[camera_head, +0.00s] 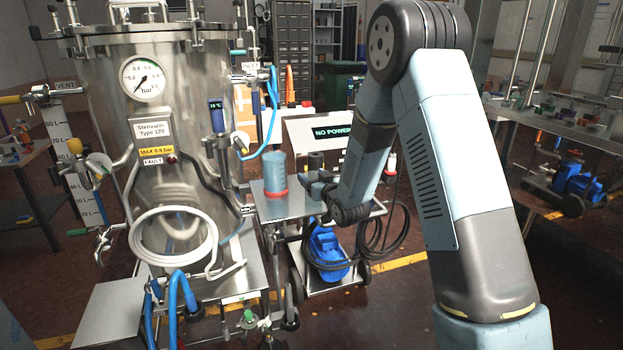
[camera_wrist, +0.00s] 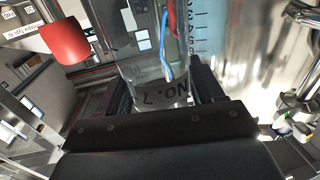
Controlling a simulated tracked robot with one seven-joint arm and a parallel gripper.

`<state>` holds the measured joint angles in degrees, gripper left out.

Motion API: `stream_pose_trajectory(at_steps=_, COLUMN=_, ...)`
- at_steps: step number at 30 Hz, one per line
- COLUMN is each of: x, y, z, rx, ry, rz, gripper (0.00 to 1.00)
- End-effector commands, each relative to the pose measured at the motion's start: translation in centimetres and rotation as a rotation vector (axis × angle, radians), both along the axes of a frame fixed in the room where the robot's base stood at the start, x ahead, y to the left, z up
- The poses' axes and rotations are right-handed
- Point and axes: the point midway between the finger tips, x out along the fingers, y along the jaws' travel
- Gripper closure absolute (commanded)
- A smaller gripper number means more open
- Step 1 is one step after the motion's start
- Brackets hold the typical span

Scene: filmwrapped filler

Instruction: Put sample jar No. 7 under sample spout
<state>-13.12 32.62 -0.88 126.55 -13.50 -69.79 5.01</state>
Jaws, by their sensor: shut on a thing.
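My gripper (camera_head: 308,184) is shut on a clear jar (camera_wrist: 160,45) marked "No. 7". In the wrist view the label reads upside down, and the dark fingers lie on either side of the jar. In the head view the gripper is at the cart's top, right of a blue translucent cylinder (camera_head: 274,172) with a red ring at its base; I cannot make out the held jar there. The steel vessel (camera_head: 190,90) stands to the left. It carries several valves and hoses, and I cannot tell which outlet is the sample spout.
The cart (camera_head: 292,206) has a "NO POWER" panel (camera_head: 332,132) and a blue motor (camera_head: 327,252). Black cable loops hang beside it. Blue hoses (camera_head: 272,110) and a coiled white hose (camera_head: 172,236) are on the vessel. A red object (camera_wrist: 64,40) is at upper left in the wrist view.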

Motion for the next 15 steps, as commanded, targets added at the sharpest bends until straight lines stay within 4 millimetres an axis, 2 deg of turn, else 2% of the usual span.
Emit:
stream_pose_trajectory(at_steps=3, x=0.00, y=-0.02, z=-0.20, rx=0.000, ry=0.000, rz=0.000, gripper=0.69)
stream_pose_trajectory(at_steps=4, x=0.00, y=-0.02, z=-0.18, rx=0.000, ry=0.000, rz=0.000, gripper=0.31)
stream_pose_trajectory(at_steps=11, x=0.00, y=-0.05, z=-0.17, rx=0.000, ry=0.000, rz=0.000, gripper=0.09)
stream_pose_trajectory(at_steps=15, x=0.00, y=-0.05, z=-0.16, rx=0.000, ry=0.000, rz=-0.001, gripper=0.08)
